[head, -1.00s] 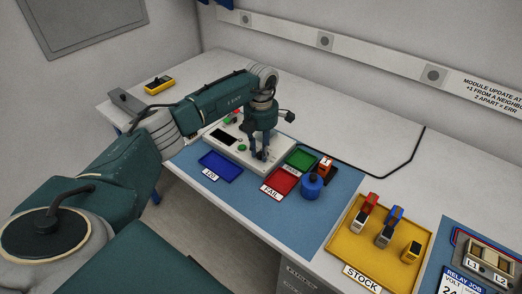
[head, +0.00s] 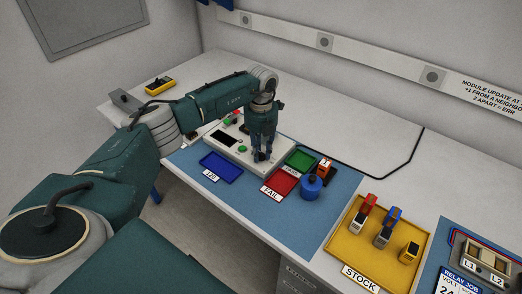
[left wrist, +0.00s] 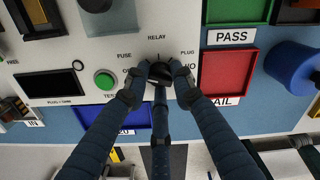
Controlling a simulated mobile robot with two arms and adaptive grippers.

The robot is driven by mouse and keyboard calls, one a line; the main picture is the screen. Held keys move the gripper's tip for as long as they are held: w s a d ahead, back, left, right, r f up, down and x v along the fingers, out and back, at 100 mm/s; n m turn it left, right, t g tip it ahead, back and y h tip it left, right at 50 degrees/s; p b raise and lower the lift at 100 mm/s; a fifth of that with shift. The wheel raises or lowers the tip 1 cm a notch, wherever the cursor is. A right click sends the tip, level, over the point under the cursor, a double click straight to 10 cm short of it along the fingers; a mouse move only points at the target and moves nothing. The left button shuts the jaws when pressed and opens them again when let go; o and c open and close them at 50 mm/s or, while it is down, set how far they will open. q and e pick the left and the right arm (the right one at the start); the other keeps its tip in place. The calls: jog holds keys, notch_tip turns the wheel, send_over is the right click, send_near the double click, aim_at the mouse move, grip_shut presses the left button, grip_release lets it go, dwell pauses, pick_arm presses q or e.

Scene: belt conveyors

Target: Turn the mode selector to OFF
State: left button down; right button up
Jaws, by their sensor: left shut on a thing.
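The mode selector is a dark round knob (left wrist: 159,77) on the light test panel (left wrist: 80,52), with RELAY, FUSE and PLUG printed around it in the left wrist view. The label at its left is mostly hidden by a finger; only its first letter shows. Another at its right reads NO. My left gripper (left wrist: 160,71) is shut on the knob, with fingers on both sides and one below. I cannot tell which label the knob points to. In the head view, my left gripper (head: 262,155) reaches down onto the panel (head: 225,150). My right gripper is not in view.
A green button (left wrist: 104,80) and dark display sit left of the knob. A green PASS tray (head: 300,159), red FAIL tray (head: 282,181) and blue tray (head: 221,167) surround the panel. A blue cylinder (head: 311,187) stands nearby. The yellow STOCK tray (head: 345,249) is farther right.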

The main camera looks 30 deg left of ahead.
aim_at(260, 153)
pick_arm(q)
jog(key=shift+w+r+n, duration=0.1)
jog(key=shift+n, duration=0.9)
jog(key=c, duration=1.5)
grip_release()
jog(key=shift+o, duration=0.2)
notch_tip(260, 153, up, 12)
